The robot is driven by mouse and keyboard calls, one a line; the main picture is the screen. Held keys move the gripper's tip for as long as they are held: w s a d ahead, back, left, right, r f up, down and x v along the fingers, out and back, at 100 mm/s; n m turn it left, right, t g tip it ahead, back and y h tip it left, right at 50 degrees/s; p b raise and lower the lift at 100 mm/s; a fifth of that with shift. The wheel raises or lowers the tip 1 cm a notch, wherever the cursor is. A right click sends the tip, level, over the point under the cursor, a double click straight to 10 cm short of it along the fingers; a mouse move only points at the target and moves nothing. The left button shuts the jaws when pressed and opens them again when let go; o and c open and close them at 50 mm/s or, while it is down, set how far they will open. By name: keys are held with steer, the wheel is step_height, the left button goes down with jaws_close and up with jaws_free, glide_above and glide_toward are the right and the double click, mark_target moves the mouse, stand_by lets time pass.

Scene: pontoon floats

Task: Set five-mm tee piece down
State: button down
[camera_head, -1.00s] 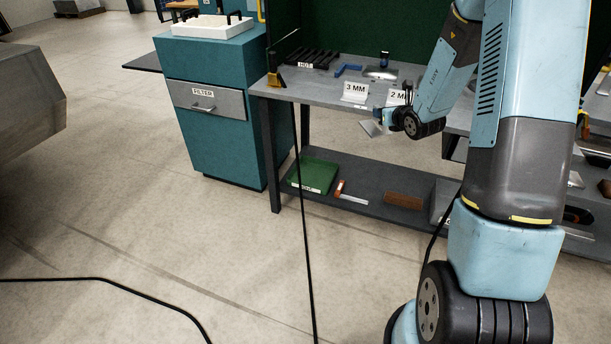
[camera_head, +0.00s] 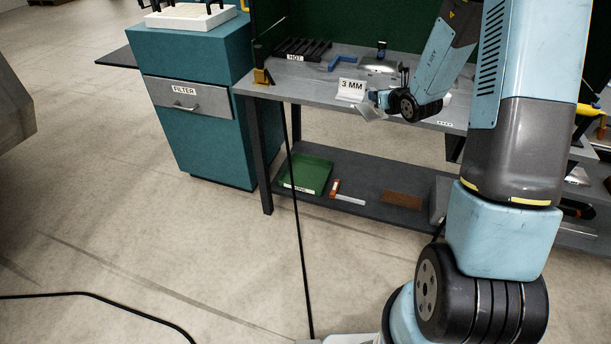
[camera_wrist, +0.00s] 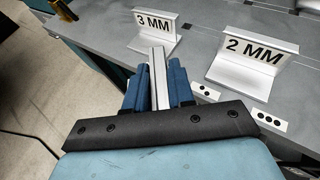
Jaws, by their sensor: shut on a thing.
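My gripper (camera_head: 380,100) is shut on a pale metal piece, which I take to be the five-mm tee piece (camera_head: 371,113). In the wrist view the piece (camera_wrist: 158,78) stands out as a narrow grey bar between the two blue fingers (camera_wrist: 158,92). Its far end points toward the 3 MM sign (camera_wrist: 154,30). In the head view it hangs tilted by the bench's front edge, just below and right of the 3 MM sign (camera_head: 351,89). I cannot tell whether it touches the bench. No 5 MM sign is readable.
The grey bench (camera_head: 285,82) holds a dark HOT rack (camera_head: 302,50) and a blue angled tool (camera_head: 342,62). A 2 MM sign (camera_wrist: 253,62) stands right of the 3 MM one. The lower shelf holds a green tray (camera_head: 308,174). A teal FILTER cabinet (camera_head: 205,140) stands left.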

steer(key=shift+a, duration=0.25)
